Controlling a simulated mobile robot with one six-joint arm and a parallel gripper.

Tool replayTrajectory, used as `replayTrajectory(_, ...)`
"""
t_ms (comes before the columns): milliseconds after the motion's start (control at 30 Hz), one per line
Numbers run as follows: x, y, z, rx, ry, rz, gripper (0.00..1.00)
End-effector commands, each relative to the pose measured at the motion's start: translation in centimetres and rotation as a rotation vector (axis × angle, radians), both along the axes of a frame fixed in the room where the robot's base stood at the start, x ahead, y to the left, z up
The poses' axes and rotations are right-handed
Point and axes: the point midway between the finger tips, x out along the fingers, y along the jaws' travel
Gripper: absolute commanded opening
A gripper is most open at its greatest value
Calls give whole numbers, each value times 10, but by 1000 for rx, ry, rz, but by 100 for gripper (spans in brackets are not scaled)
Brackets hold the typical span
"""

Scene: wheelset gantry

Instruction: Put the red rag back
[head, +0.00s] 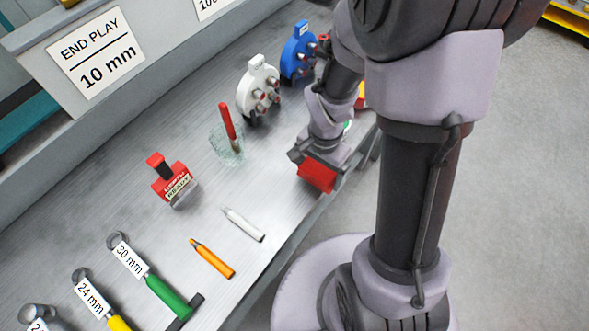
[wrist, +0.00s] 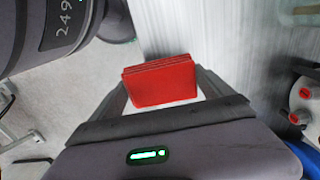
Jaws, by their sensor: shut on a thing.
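The red rag (head: 317,177) is a folded, thick red pad in my gripper near the bench's front edge. In the wrist view the rag (wrist: 160,82) sits between the two fingers, its folded layers showing. My gripper (head: 312,164) is shut on it. In the wrist view my gripper (wrist: 160,88) has a finger on each side of the rag. The head view does not show clearly whether the rag touches the bench top (head: 205,225).
Left of my gripper stand a glass jar with a red-handled brush (head: 228,130) and a red block marked READY (head: 172,180). White (head: 243,224) and orange (head: 212,258) markers and labelled wrenches (head: 145,275) lie nearer. White (head: 258,88) and blue (head: 299,52) gauges stand behind.

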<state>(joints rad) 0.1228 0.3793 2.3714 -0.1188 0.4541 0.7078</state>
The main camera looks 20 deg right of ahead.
Motion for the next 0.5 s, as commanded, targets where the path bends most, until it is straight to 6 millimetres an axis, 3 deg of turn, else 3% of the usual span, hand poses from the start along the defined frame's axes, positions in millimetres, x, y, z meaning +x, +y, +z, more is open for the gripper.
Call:
replayTrajectory(100, 22, 22, -4, 0, 0, 4, 46)
replayTrajectory(333, 44, 42, -6, 1, -1, 2, 46)
replayTrajectory(400, 42, 40, -28, 0, 5, -1, 46)
replayTrajectory(500, 42, 40, -43, 0, 2, 0, 46)
